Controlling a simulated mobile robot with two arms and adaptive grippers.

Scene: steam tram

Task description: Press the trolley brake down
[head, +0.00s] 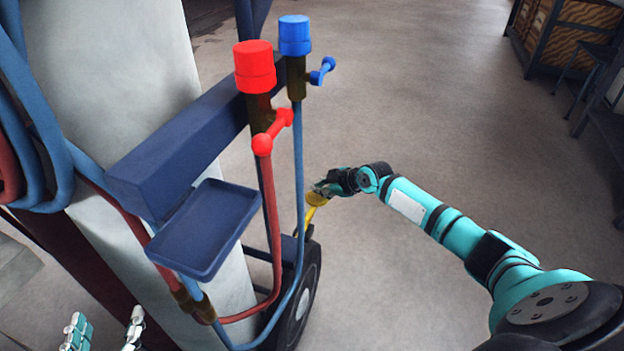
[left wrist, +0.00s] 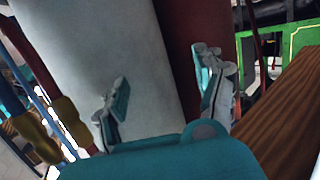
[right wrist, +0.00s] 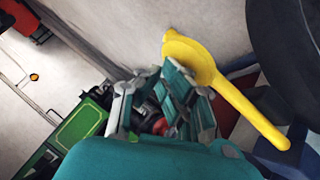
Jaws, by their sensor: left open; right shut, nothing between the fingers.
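The trolley brake is a yellow lever with a wide flat pad. It shows low beside the trolley wheel in the head view (head: 312,214) and at the right of the right wrist view (right wrist: 245,105). My right gripper (head: 328,187) is shut and empty, at the pad end of the brake. In the right wrist view its fingertips (right wrist: 165,82) overlap the pad's edge; I cannot tell whether they touch. My left gripper (head: 106,325) is open and empty at the bottom left of the head view. Its fingers (left wrist: 160,85) show before a grey cylinder (left wrist: 100,50).
The trolley carries a dark blue tray (head: 207,228), a red-capped valve (head: 254,66) and a blue-capped valve (head: 295,36), with red and blue hoses. Its black wheel (head: 303,300) stands under the brake. The floor right of it is open. Wooden crates (head: 570,40) stand far right.

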